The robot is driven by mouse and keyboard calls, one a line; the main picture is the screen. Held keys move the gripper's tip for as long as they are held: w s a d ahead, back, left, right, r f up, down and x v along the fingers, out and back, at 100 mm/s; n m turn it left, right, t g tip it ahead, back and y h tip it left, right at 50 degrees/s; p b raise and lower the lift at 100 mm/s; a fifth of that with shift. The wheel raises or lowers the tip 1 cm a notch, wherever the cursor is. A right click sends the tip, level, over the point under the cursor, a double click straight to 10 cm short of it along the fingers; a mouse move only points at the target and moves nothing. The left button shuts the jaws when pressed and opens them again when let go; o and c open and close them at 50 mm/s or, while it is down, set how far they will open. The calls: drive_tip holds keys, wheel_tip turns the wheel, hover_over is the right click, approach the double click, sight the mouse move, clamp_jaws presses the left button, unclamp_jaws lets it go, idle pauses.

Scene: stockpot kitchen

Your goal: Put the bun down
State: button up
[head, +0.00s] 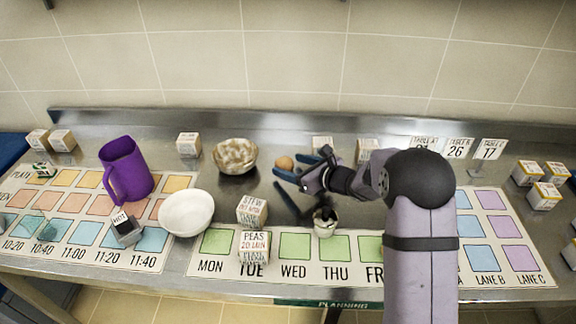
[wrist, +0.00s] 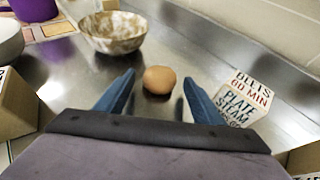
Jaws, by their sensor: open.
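The bun (wrist: 159,80) is small, round and brown. It rests on the metal counter just beyond and between my fingertips in the wrist view. It also shows in the head view (head: 285,163), left of my gripper. My gripper (wrist: 156,92) is open, with its two blue fingers apart on either side of the bun and a gap to each. In the head view my gripper (head: 300,168) is low over the counter at the back middle.
A mottled bowl (head: 235,156) stands left of the bun, with a white bowl (head: 186,213) nearer the front. A labelled box (wrist: 245,98) stands close right of my fingers. Stacked boxes (head: 252,210) and a small pot (head: 325,222) are in front. A purple jug (head: 127,169) stands left.

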drive_tip(key=b+v, duration=0.1)
drive_tip(key=v, duration=0.8)
drive_tip(key=shift+s+d, duration=0.3)
drive_tip(key=shift+s, duration=0.05)
drive_tip(key=shift+r, duration=0.1)
